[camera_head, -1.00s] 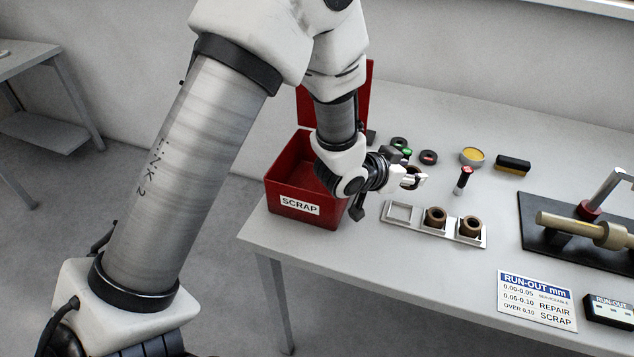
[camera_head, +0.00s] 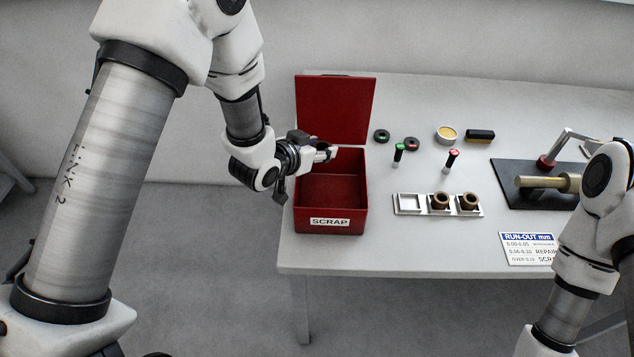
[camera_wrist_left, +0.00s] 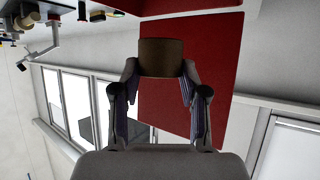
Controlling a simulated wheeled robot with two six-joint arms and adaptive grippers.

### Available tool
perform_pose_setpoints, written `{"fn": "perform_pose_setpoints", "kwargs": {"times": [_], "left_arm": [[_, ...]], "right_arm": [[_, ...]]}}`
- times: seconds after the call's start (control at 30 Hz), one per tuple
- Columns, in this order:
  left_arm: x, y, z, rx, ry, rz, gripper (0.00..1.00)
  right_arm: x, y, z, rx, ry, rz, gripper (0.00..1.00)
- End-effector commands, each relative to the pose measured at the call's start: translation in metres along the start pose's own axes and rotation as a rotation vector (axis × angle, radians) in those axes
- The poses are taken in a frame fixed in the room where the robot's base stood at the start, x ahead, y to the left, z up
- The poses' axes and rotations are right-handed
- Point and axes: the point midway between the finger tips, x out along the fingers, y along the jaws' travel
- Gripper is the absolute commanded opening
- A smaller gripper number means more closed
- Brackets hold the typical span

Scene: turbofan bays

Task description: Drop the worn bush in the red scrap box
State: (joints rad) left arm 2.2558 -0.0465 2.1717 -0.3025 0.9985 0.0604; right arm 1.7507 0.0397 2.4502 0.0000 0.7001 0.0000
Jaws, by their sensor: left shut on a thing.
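My left gripper (camera_head: 325,153) is shut on the worn bush, a brown ring-shaped part (camera_wrist_left: 161,57) that shows between the fingertips in the left wrist view. In the head view the bush is mostly hidden by the fingers. The red scrap box (camera_head: 330,222) stands open at the table's left end, with a SCRAP label on its front. Its raised red lid (camera_head: 335,108) stands at the back and fills the background behind the bush in the wrist view (camera_wrist_left: 185,105). The gripper appears over the box's back-left part, in front of the lid. The box floor shows empty.
A white tray (camera_head: 408,212) right of the box holds two brown bushes (camera_head: 439,201) (camera_head: 468,201) and an empty left pocket. Green (camera_head: 399,152) and red (camera_head: 451,160) plug gauges stand behind it. My right arm (camera_head: 590,250) is at the right, its gripper out of frame.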

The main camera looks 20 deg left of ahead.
Motion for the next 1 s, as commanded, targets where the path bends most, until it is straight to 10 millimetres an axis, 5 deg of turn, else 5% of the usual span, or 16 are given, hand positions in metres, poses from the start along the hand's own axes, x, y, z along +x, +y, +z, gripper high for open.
{"fn": "perform_pose_setpoints", "kwargs": {"times": [0.5, 0.8, 0.83, 0.9, 1.0], "left_arm": [[0.028, 0.000, 0.052, 0.000, 0.001, 0.000, 0.00], [0.029, 0.000, 0.052, 0.000, 0.002, 0.000, 0.00], [0.029, 0.000, 0.052, 0.000, 0.001, 0.000, 0.54], [0.029, 0.000, 0.053, 0.000, 0.001, 0.000, 0.73], [0.029, 0.000, 0.053, 0.000, 0.001, 0.000, 0.73]], "right_arm": [[0.044, 0.000, 0.000, 0.000, -0.001, 0.000, 0.40], [0.044, 0.000, 0.000, 0.000, -0.001, 0.000, 0.40], [0.044, 0.000, 0.000, 0.000, -0.001, 0.000, 0.40], [0.044, 0.000, 0.000, 0.000, -0.001, 0.000, 0.40], [0.044, 0.000, 0.000, 0.000, -0.001, 0.000, 0.40]]}}
